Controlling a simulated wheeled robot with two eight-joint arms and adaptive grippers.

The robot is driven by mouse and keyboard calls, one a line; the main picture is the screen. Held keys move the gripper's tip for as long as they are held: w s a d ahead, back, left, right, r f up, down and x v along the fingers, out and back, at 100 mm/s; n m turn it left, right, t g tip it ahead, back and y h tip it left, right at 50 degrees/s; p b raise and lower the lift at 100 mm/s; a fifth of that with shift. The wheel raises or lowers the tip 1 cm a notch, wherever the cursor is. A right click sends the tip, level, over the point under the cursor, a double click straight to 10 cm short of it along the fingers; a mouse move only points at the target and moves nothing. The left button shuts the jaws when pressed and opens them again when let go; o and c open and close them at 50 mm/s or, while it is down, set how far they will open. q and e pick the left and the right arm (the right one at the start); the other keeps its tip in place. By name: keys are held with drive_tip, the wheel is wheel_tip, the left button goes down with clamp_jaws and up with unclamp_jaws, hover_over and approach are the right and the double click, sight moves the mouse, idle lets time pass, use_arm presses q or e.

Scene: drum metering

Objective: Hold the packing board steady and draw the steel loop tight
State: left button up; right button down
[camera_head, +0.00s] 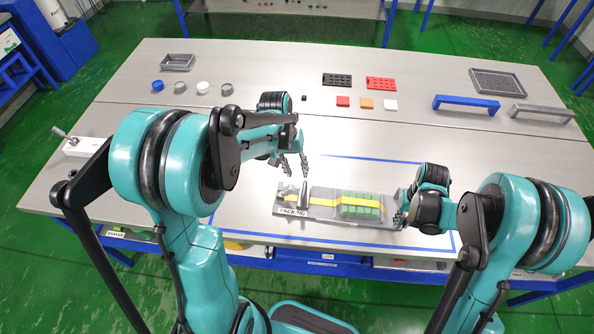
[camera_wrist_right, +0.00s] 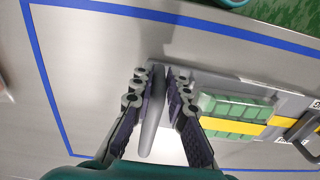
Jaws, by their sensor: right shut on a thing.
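The grey packing board (camera_head: 328,212) lies on the table inside a blue outline, with a "PACKING" label at its left end. A green block (camera_head: 360,205) sits on it, crossed by a yellow strap (camera_head: 325,202); both also show in the wrist view. A dark grey steel loop (camera_head: 304,194) stands near the board's left end and shows at the right edge of the wrist view (camera_wrist_right: 302,140). My left gripper (camera_head: 294,170) is open and empty, just above and behind the loop. My right gripper (camera_head: 400,214) is shut on the board's grey upright end plate (camera_wrist_right: 154,115).
At the back stand several small caps (camera_head: 203,88), a small grey tray (camera_head: 178,62), black and red racks (camera_head: 381,84), coloured blocks (camera_head: 366,103), blue and grey handles (camera_head: 466,103) and a mesh tray (camera_head: 497,82). The table around the board is clear.

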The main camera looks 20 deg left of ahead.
drive_tip(key=c, duration=1.4)
unclamp_jaws()
